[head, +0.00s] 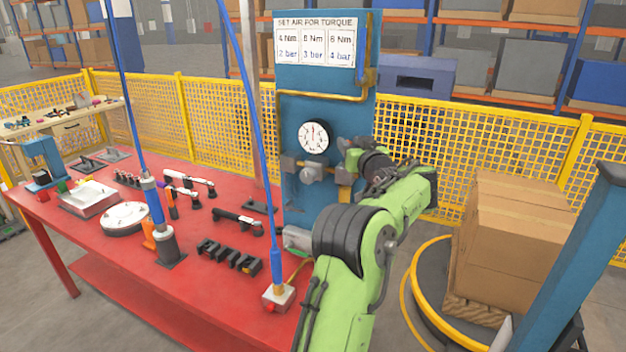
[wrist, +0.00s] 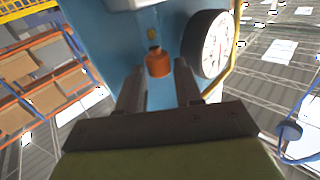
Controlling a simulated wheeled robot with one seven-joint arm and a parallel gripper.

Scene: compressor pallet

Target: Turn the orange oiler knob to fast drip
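The orange oiler knob (wrist: 158,63) is a small orange-brown piece on the blue panel, with a brassy fitting above it. It shows in the wrist view, centred between the two fingers of my gripper (wrist: 158,72) and at about the level of their tips. Gaps show on both sides, so the gripper is open and not touching the knob's sides. How deep the knob sits between the fingers is unclear. In the head view my gripper (head: 352,146) is at the panel, right of the gauge, and the knob is hidden there. I cannot read any drip marking.
A round pressure gauge (head: 313,136) sits close left of my gripper, also beside the right finger in the wrist view (wrist: 208,44). The blue panel (head: 318,108) carries a yellow pipe (head: 320,95). The red bench (head: 135,255) holds tools. Cartons (head: 515,240) stand at right.

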